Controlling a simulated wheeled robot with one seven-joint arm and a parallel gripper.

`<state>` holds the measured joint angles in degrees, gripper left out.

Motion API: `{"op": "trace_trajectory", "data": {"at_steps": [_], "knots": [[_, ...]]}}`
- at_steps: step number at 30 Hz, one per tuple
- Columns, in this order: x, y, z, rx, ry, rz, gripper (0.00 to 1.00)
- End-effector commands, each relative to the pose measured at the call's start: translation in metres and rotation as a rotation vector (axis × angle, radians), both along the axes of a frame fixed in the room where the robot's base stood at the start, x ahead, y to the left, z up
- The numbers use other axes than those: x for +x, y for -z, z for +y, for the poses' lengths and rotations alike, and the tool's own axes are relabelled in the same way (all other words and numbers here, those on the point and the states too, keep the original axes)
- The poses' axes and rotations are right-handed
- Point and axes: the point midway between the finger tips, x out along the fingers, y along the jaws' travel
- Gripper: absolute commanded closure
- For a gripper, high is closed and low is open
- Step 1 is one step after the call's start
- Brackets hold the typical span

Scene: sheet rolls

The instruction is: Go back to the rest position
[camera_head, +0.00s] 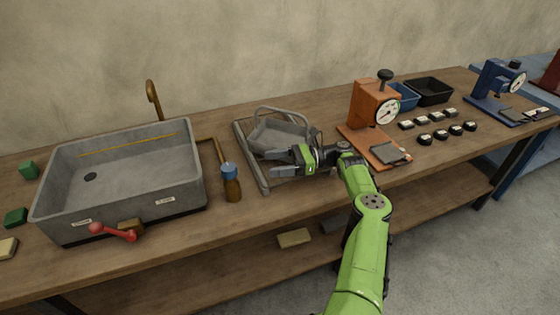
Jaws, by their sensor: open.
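My gripper (287,157) is at the end of my green arm, over the middle of the wooden bench. Its fingers point left and are open. It is above or beside a grey metal tray-like frame (262,178) with a raised handle (283,112). I cannot tell whether the fingers touch the frame. Nothing shows between the fingers. My forearm covers part of the bench's front edge.
A blue-capped bottle (230,182) stands between sink and frame.

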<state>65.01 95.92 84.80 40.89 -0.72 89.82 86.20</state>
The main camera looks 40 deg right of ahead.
Motion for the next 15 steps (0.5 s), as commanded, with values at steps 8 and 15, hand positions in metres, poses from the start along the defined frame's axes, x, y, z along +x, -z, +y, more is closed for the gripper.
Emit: {"op": "trace_trajectory", "data": {"at_steps": [8,15], "knots": [[0.000,0.000,0.000,0.000,0.000,0.000,0.25],[0.013,-0.036,0.058,-0.203,-0.158,-0.072,0.25]]}}
